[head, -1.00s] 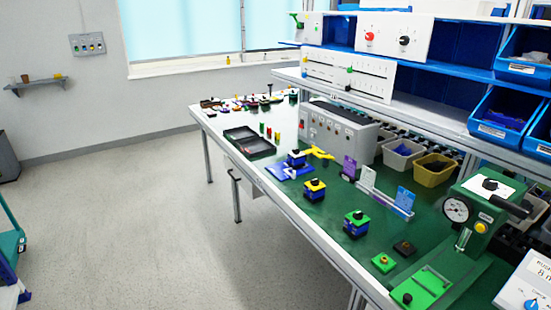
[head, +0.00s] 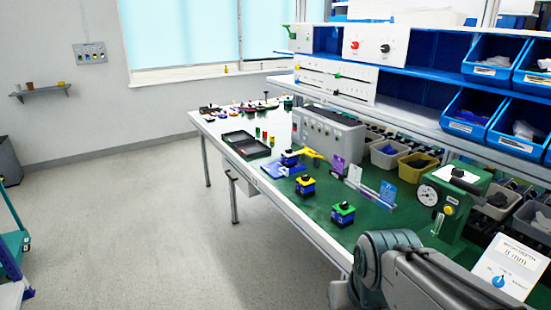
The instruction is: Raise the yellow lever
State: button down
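A wall panel (head: 90,52) at the upper left also carries several small coloured controls, too small to tell whether one is a yellow lever. My arm enters at the bottom right, over the near end of the bench. My gripper is not in view, and nothing shows it touching anything.
The green-topped workbench (head: 318,212) runs along the right. The floor (head: 150,230) at the left is open.

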aim_at(307, 152)
jog(key=u, duration=0.25)
jog(key=i, duration=0.3)
jog(key=u, duration=0.75)
jog(key=i, duration=1.65)
jog(key=z, duration=0.75)
